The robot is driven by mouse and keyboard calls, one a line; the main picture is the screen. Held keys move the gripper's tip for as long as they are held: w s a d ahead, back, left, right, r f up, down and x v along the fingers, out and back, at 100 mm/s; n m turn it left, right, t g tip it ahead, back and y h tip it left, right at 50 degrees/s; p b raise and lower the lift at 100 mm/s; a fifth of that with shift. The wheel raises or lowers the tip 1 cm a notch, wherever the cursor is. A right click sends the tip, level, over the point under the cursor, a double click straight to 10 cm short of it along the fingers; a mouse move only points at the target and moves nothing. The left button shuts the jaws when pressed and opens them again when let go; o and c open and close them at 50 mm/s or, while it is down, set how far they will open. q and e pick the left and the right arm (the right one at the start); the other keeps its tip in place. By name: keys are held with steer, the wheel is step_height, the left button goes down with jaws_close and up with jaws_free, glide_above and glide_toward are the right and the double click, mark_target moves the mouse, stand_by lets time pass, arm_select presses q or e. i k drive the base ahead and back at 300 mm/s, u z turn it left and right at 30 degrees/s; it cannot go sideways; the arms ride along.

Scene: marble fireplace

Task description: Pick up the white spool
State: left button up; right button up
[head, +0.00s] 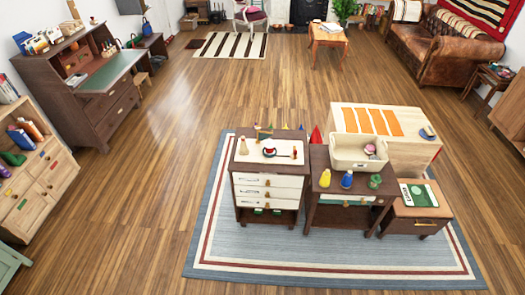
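I cannot make out a white spool for certain at this size. Small objects stand on the furniture on the rug. A cream bin (346,165) on the middle dark table (324,184) holds a few small things, one of them pinkish. A yellow object (325,178), a blue object (346,180) and a green object (375,182) stand along that table's front edge. A white-topped drawer cabinet (284,158) to the left carries several small items, among them a red one (270,152). Neither of my grippers shows in the head view.
The furniture stands close together on a blue-grey rug (215,235). A low side table (402,216) with a green-and-white item is at right, a pale wooden cabinet (414,155) behind. A desk (112,92) and shelf unit (52,178) line the left. The wooden floor between is clear.

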mark_target(270, 145)
steer(key=u, duration=0.65)
steer(key=i, duration=0.6)
steer(key=u, duration=0.8)
steer(key=i, duration=0.85)
steer(key=z, duration=0.5)
steer(key=i, duration=0.6)
steer(key=z, duration=0.7)
